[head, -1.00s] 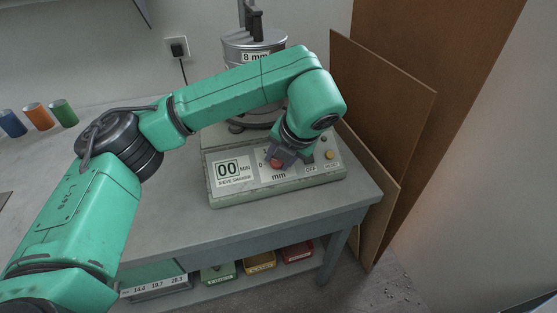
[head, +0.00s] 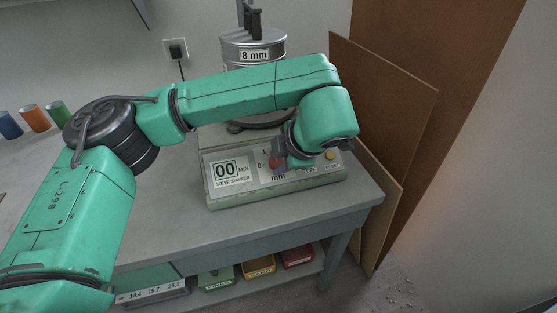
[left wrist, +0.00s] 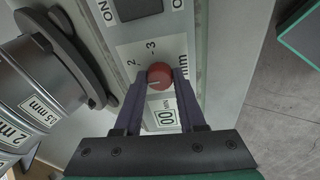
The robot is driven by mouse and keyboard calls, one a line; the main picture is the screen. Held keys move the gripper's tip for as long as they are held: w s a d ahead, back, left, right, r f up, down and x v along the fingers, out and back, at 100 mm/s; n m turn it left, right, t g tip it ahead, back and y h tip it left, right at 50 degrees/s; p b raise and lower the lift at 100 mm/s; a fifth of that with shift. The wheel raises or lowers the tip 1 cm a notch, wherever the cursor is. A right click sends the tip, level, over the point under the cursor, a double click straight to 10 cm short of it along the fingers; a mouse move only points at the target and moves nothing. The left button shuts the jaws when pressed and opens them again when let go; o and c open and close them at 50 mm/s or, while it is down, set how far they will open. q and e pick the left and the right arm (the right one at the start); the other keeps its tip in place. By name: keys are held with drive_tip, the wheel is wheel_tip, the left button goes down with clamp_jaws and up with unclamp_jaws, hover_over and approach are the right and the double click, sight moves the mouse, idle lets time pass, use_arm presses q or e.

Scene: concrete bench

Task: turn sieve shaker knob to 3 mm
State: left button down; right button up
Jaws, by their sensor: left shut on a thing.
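The sieve shaker (head: 275,193) stands on the bench with a sloping front panel and a display reading 00 MIN. Its red knob (left wrist: 159,76) sits between the two fingers of my left gripper (left wrist: 160,82), which is shut on it. In the left wrist view a 2 and a 3 are printed beside the knob. A pale line shows on the knob's face, but I cannot tell for certain which mark it points at. In the head view my left gripper (head: 280,161) partly hides the knob and the scale. My right gripper is not in view.
A stack of sieves (head: 254,52) labelled 8 mm stands behind the panel. An OFF switch (left wrist: 138,9) is near the knob. Brown boards (head: 385,105) lean at the right. Coloured cups (head: 36,117) stand far left. The bench (head: 175,215) is clear in front.

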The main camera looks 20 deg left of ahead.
use_arm(q)
drive_tip(key=m, duration=0.4)
drive_tip(key=shift+m+t, duration=0.4)
drive_tip(key=m, duration=0.4)
drive_tip(key=shift+s+m+t+b, duration=0.1)
drive_tip(key=shift+m+t+b, duration=0.2)
drive_tip(key=shift+t, duration=0.1)
drive_tip(key=m+h, duration=0.1)
drive_tip(key=m, duration=0.3)
drive_tip(key=shift+a+m, duration=0.1)
drive_tip(key=shift+m, duration=0.3)
drive_tip(key=m, duration=0.5)
drive_tip(key=shift+s+t+h+p, duration=0.1)
drive_tip(key=shift+t+h+p, duration=0.2)
drive_tip(key=shift+t, duration=0.1)
drive_tip(key=c, duration=0.5)
unclamp_jaws()
